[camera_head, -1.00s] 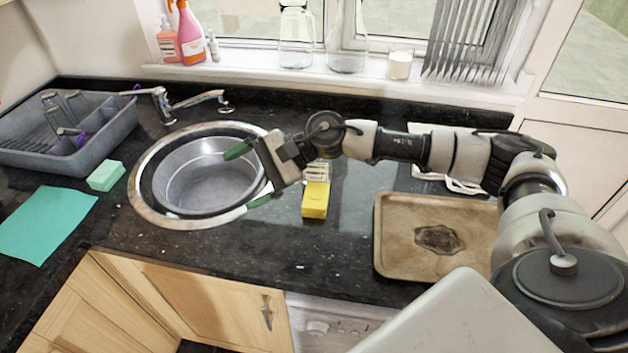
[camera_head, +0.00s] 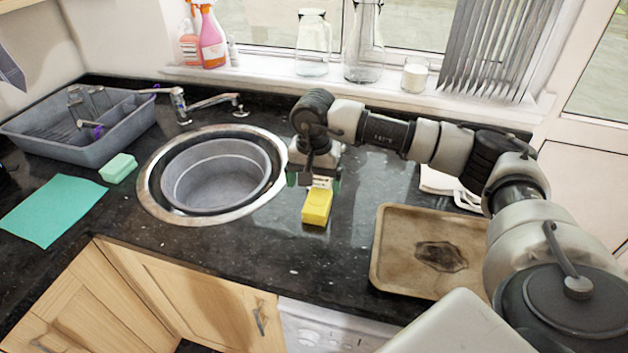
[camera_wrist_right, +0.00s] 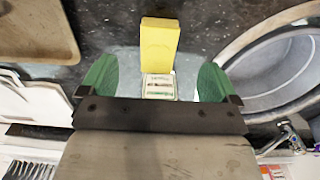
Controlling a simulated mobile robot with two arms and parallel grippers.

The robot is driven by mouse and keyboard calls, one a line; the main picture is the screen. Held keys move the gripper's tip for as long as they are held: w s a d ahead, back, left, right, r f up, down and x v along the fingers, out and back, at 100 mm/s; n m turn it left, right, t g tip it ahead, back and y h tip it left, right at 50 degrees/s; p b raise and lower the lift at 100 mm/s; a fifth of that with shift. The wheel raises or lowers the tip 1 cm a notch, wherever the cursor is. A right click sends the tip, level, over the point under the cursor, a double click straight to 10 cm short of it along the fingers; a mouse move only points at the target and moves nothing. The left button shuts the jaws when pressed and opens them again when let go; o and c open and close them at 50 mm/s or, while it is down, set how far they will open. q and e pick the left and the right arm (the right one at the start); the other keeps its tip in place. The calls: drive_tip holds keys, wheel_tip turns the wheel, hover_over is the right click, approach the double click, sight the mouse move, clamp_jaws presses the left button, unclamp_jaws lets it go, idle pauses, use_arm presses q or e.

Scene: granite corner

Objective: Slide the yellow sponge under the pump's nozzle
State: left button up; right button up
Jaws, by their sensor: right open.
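The yellow sponge (camera_head: 317,206) lies on the dark counter to the right of the sink; the right wrist view shows it (camera_wrist_right: 159,45) just beyond my fingertips. A small pale block with a printed label (camera_head: 322,182) is right behind it, and in the right wrist view this block (camera_wrist_right: 159,87) shows between my fingers. I cannot tell whether it is part of the pump; no nozzle is clearly visible. My right gripper (camera_head: 314,181) points down behind the sponge, its green fingertips (camera_wrist_right: 156,83) spread apart and gripping nothing. My left gripper is not in view.
The sink (camera_head: 278,150) with a grey basin (camera_head: 215,175) is to the left. A brown tray (camera_head: 400,284) lies to the right. A pale green sponge (camera_head: 119,168), a green cloth (camera_head: 50,210) and a dish rack (camera_head: 80,145) are far left. The counter before the yellow sponge is clear.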

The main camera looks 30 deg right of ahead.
sight(314, 212)
drive_tip(key=shift+f, duration=0.1)
wheel_tip(314, 212, down, 11)
drive_tip(key=p, duration=0.2)
drive_tip(key=shift+p, duration=0.3)
drive_tip(key=shift+c, duration=0.4)
drive_tip(key=c, duration=0.7)
drive_tip(key=o, duration=0.8)
drive_tip(key=shift+r, duration=0.3)
wheel_tip(314, 212, up, 11)
drive_tip(key=b, duration=0.2)
drive_tip(key=shift+f+b, duration=0.2)
drive_tip(key=shift+b, duration=0.1)
